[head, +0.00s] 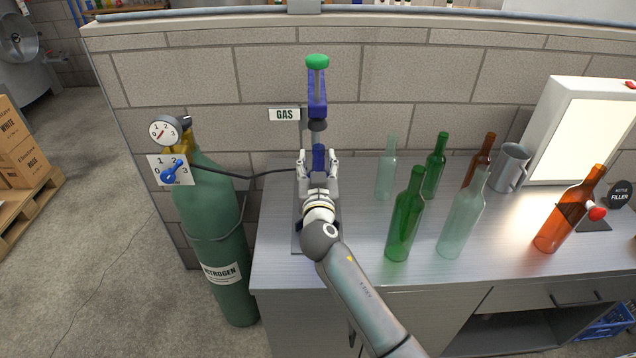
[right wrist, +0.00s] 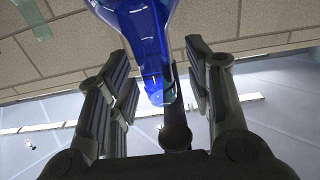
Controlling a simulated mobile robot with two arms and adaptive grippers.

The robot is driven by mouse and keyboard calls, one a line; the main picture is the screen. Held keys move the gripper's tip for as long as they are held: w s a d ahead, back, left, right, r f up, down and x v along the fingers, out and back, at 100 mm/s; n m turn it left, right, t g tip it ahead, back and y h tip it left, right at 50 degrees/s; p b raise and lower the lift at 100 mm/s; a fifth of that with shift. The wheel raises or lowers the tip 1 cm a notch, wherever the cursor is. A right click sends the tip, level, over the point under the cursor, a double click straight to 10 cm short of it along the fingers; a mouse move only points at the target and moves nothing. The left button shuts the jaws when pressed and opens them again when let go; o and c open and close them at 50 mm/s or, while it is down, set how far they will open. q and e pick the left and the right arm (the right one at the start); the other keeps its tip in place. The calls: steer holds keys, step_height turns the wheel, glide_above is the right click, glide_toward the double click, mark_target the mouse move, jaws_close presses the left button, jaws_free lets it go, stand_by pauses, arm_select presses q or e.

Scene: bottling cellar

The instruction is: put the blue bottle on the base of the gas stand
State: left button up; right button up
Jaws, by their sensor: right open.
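The gas stand rises at the bench's left end in the head view, with a green knob (head: 317,62), a blue slide (head: 317,92) and a dark nozzle (head: 317,126). Its flat grey base (head: 300,242) is partly covered by my right arm. The blue bottle (head: 319,158) is below the nozzle, mostly hidden by my right gripper (head: 319,164). In the right wrist view the blue bottle (right wrist: 145,45) shows between the spread fingers, which are open around it. Its foot is hidden, so I cannot tell its contact with the base. My left gripper is not in view.
Several bottles stand to the right: pale (head: 386,172), green (head: 405,222), another pale (head: 462,222) and brown (head: 480,160). A grey jug (head: 510,167) and lit panel (head: 585,130) are farther right. A nitrogen cylinder (head: 215,215) with a hose is left of the bench.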

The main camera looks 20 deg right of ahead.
steer(key=b+v, duration=0.2)
steer(key=v, duration=0.8)
steer(key=shift+s+b, duration=0.3)
